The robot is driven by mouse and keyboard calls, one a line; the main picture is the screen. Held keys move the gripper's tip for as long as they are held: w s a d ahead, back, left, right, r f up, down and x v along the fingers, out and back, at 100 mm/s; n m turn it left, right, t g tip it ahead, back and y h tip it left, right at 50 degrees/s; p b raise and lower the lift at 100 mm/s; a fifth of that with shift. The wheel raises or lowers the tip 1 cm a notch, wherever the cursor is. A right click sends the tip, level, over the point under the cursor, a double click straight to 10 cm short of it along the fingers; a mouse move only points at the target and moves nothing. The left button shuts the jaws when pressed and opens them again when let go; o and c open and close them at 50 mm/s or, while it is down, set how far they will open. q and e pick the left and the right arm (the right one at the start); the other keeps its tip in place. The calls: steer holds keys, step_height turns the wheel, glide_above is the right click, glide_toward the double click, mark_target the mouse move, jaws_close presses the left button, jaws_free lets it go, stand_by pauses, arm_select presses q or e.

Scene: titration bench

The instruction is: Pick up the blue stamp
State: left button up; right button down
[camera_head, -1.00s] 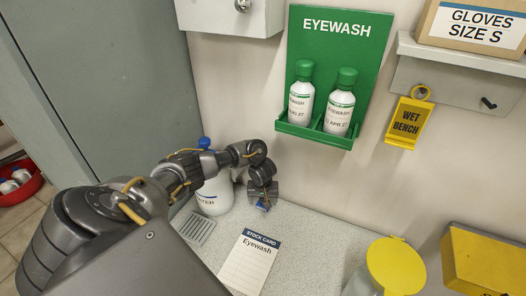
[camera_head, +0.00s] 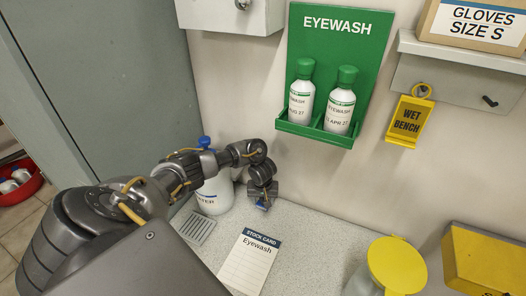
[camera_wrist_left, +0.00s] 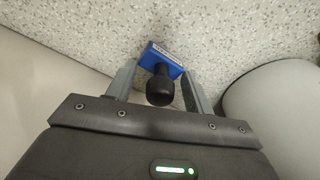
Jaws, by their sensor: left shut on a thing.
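The blue stamp (camera_wrist_left: 160,58) has a blue block base and a black round knob. In the left wrist view it sits between the two fingers of my left gripper (camera_wrist_left: 155,88), which is shut on it. I cannot tell whether the stamp touches the bench. My right gripper is not in view.
A white bottle (camera_head: 213,196) stands close left of my gripper, partly behind my arm. A stock card (camera_head: 249,263) lies on the bench in front. A yellow-lidded container (camera_head: 396,265) stands at right. Two eyewash bottles (camera_head: 301,92) sit in a green holder (camera_head: 335,30) above.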

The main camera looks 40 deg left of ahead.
arm_select(q)
steer(key=shift+r, duration=0.65)
steer(key=s+d+r+p, duration=0.2)
steer(key=s+r+p, duration=0.2)
steer(key=s+r, duration=0.2)
steer(key=s+d+r+p, duration=0.2)
steer(key=s+r+p, duration=0.2)
steer(key=s, duration=0.3)
steer(key=shift+s+d+r+p, duration=0.15)
steer(key=shift+d+r+p, duration=0.2)
steer(key=shift+r, duration=0.5)
